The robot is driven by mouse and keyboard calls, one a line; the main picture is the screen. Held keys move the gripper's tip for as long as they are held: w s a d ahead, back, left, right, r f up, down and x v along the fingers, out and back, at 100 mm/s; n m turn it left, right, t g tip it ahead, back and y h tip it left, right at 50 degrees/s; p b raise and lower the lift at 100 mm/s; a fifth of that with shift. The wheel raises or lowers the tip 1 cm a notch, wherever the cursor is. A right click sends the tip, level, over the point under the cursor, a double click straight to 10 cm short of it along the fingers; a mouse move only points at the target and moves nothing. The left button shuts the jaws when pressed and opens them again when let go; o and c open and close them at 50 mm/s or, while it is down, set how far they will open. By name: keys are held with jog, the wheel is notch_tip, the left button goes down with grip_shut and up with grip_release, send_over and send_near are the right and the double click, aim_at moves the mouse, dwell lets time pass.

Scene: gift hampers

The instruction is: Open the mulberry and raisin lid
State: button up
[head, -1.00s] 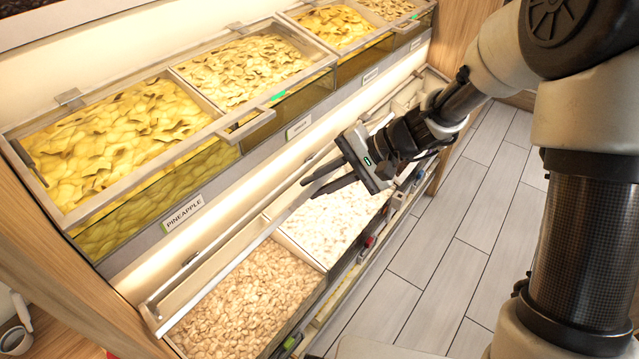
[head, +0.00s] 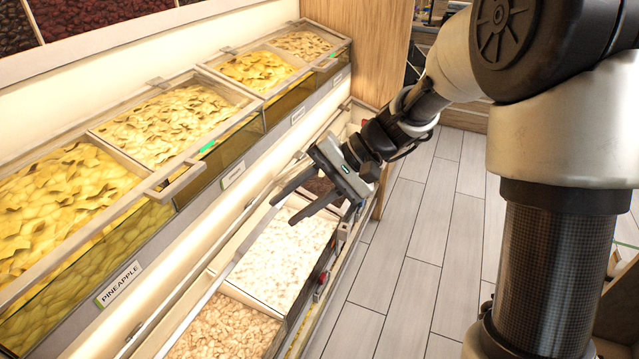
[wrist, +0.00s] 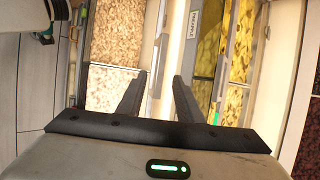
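My gripper (head: 282,211) is open and empty, its two black fingers apart. It hovers over the lower row of bins, near the far end of the bin of white pieces (head: 285,255). In the wrist view my gripper (wrist: 159,77) points along the strip between the lower and middle rows, touching nothing I can make out. No mulberry or raisin label is readable. Dark contents show in a lower bin (head: 320,187), partly hidden behind my gripper, and in upper-row bins (head: 82,14) at the top left. I cannot tell which is mulberry and raisin.
The middle row has clear-fronted lidded bins of yellow fruit (head: 165,122), one with a pineapple label (head: 120,283). A bin of tan pieces (head: 225,330) is at the lower front. A wooden panel (head: 365,45) ends the shelves. Grey floor (head: 410,220) to the right is clear.

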jog(key=v, duration=0.7)
jog(key=shift+d+r, duration=0.2)
jog(key=shift+r, duration=0.1)
